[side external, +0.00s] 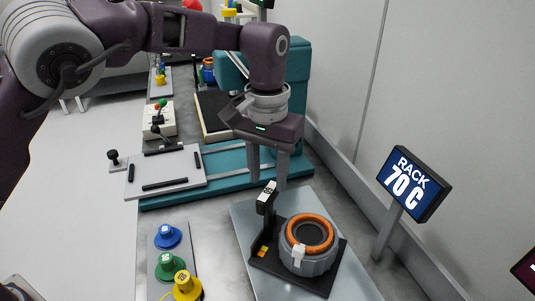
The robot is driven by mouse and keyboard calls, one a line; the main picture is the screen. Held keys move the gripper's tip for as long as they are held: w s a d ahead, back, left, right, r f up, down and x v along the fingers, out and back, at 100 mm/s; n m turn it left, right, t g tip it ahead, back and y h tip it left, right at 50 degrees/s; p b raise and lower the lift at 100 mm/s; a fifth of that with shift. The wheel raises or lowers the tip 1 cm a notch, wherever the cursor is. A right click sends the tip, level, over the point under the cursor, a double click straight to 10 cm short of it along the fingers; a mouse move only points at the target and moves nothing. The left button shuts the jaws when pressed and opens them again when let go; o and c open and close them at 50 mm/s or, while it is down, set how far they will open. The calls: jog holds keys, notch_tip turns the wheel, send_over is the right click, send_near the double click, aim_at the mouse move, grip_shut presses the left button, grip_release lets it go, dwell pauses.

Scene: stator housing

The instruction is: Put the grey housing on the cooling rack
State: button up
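The grey housing (314,264) is a short round body with a ribbed side, an orange ring around its top opening and a small pale block on its front rim. It sits upright on a black base plate (281,276) with a black post at its left corner. My gripper (268,180) points down behind and left of the housing, above the teal machine bed. Its two grey fingers are apart with nothing between them. A sign (413,183) reading "RACK 70 C" stands at the right. I cannot tell which surface is the cooling rack.
A light grey-blue plate (247,230) lies under the black base. Blue (167,236), green (169,265) and yellow (186,286) knobs stand at the front left. A teal machine (291,90) and a flat grey plate (166,171) with black bars are behind. A wall bounds the right.

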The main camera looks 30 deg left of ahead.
notch_tip(320, 180, up, 7)
jog(key=shift+r, duration=0.15)
jog(key=shift+a, duration=0.1)
jog(key=s+a+r+n+t+h, duration=0.1)
jog(key=s+a+r, duration=0.4)
jog(key=a, duration=0.2)
jog(key=s+a+r+t+h, duration=0.1)
jog(key=s+a+r, duration=0.3)
jog(key=s+a, duration=0.15)
jog(key=s+a+f+t+y, duration=0.1)
jog(key=s+a+f, duration=0.2)
jog(key=s, duration=0.5)
jog(key=s+a+f+m+t+y, duration=0.1)
jog(key=s+a+f, duration=0.3)
jog(key=s, duration=0.5)
jog(key=shift+s+a+f+t, duration=0.2)
jog(key=shift+s+t, duration=0.1)
jog(key=shift+t, duration=0.5)
